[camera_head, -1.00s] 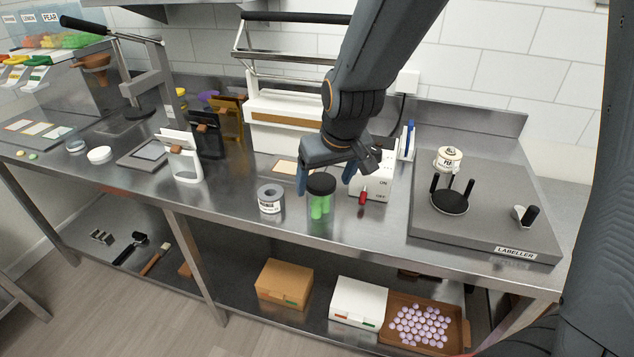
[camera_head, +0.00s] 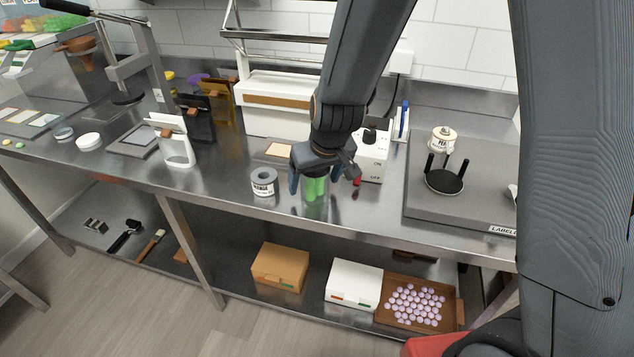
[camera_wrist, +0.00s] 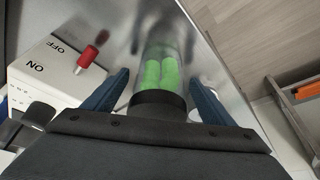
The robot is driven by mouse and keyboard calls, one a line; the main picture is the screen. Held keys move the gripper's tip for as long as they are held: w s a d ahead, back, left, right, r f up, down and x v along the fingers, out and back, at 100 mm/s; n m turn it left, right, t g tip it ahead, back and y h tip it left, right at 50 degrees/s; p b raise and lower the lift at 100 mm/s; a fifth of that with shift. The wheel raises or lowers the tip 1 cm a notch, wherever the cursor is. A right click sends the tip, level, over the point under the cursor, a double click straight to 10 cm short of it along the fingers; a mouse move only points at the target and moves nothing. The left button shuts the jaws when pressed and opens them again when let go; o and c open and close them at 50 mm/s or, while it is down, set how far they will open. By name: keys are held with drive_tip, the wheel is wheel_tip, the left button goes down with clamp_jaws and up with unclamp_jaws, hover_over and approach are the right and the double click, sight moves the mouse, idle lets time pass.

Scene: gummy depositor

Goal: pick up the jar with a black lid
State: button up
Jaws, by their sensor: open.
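The jar (camera_head: 315,189) is clear with green pieces inside. It stands upright near the front edge of the steel counter. Its black lid is hidden by my gripper in the head view. In the wrist view the jar (camera_wrist: 160,68) and its dark lid (camera_wrist: 157,104) show between my fingers. My gripper (camera_head: 324,180) points down over the jar, its blue fingers open on either side of it. In the wrist view my gripper (camera_wrist: 159,92) has a visible gap between each finger and the jar.
A white switch box (camera_head: 372,160) with a red-handled lever (camera_wrist: 87,58) stands close on the right. The labeller (camera_head: 445,182) is farther right. The counter's front edge is close by.

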drive_tip(key=c, duration=1.2)
drive_tip(key=shift+o, duration=0.2)
drive_tip(key=shift+r, duration=0.15)
wheel_tip(320, 180, up, 10)
drive_tip(key=shift+f+p, duration=0.15)
drive_tip(key=shift+p, duration=0.3)
drive_tip(key=o, duration=0.4)
drive_tip(key=shift+c, duration=0.2)
drive_tip(key=c, duration=0.7)
drive_tip(key=shift+d, duration=0.1)
drive_tip(key=shift+c, duration=0.6)
